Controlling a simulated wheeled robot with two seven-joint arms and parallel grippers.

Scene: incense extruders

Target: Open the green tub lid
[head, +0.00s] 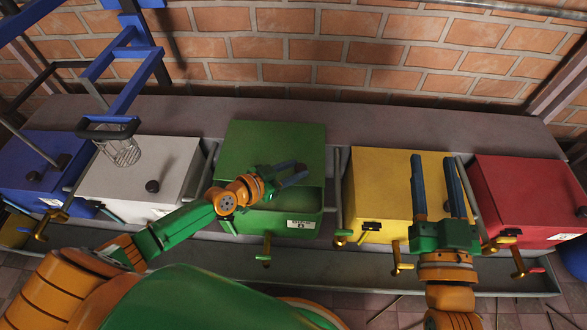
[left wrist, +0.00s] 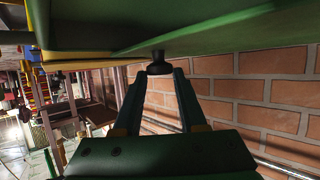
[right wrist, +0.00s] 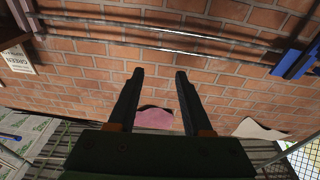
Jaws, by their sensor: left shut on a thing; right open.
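The green tub (head: 265,219) stands in the middle of the row, with a small white label on its front. Its green lid (head: 272,140) appears raised at the front and tilted, with a darker green band below its near edge. My left gripper (head: 300,172) reaches over the tub's front. In the left wrist view, the left gripper (left wrist: 159,72) is shut on a black knob (left wrist: 159,64) on the lid's green face (left wrist: 215,42). In the head view the knob is hidden. My right gripper (head: 434,160) is open and empty over the yellow tub; it also shows in the right wrist view (right wrist: 158,74).
A blue tub (head: 30,150) and white tub (head: 150,180) stand left; a yellow tub (head: 380,175) and red tub (head: 525,190) stand right. Handles and taps stick out in front. A blue frame (head: 125,95) with a wire basket (head: 122,152) hangs at left. A brick wall (head: 390,50) is behind.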

